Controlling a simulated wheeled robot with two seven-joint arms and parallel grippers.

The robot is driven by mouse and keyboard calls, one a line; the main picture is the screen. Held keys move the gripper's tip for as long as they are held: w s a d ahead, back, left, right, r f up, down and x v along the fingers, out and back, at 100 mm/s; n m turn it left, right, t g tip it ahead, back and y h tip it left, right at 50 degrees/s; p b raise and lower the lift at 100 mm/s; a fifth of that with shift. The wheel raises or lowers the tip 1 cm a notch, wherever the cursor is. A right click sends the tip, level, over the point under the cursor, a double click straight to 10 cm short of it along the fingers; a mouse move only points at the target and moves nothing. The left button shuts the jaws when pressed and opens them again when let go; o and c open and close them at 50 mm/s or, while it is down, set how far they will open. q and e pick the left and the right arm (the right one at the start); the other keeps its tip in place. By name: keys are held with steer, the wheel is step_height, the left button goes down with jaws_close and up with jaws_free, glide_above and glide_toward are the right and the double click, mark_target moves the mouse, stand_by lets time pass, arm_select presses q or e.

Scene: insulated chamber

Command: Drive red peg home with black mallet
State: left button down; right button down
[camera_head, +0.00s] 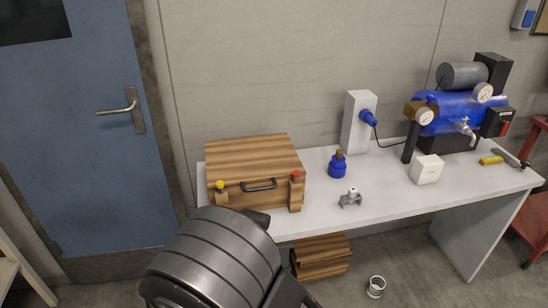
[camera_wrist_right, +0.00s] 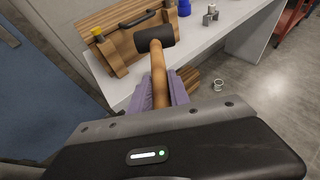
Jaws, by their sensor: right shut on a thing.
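A wooden box (camera_head: 255,155) with a dark handle stands on the left end of the white table. The red peg (camera_head: 296,175) stands upright in a wooden block at the box's front right. A yellow peg (camera_head: 220,185) stands in a matching block at the front left and also shows in the right wrist view (camera_wrist_right: 98,34). My right gripper (camera_wrist_right: 155,90) is shut on the wooden handle of the black mallet (camera_wrist_right: 154,40). The mallet's head appears in front of the box's front face, apart from the red peg. My left gripper is not in view.
A blue bottle (camera_head: 337,166), a small metal bracket (camera_head: 350,199), a white cube (camera_head: 427,169) and a blue tank (camera_head: 462,112) stand on the table (camera_head: 395,195).

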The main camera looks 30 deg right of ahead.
steer(key=w+d+r+n+p, duration=0.1)
steer(key=d+r+n, duration=0.1)
steer(key=d+r, duration=0.1)
steer(key=w+d+r+n+h+p, duration=0.1)
steer(key=w+d+r+n, duration=0.1)
steer(key=d+r+n, duration=0.1)
steer(key=w+d+r+n+g+h+p, duration=0.1)
steer(key=w+d+r+n+p, duration=0.1)
steer(key=d, duration=0.3)
steer(key=shift+r+n, duration=0.65)
steer(key=shift+n, duration=0.05)
steer(key=w+d+r+n+h+p, duration=0.2)
steer(key=d+r+n+h, duration=0.1)
steer(key=d+r+n, duration=0.3)
steer(key=d+r, duration=0.2)
steer(key=d, duration=0.1)
steer(key=shift+d+r+n+h, duration=0.3)
steer(key=shift+d+r+n, duration=0.05)
steer(key=shift+n, duration=0.05)
steer(key=shift+f+b, duration=0.75)
steer(key=shift+f, duration=1.8)
steer(key=shift+p, duration=0.6)
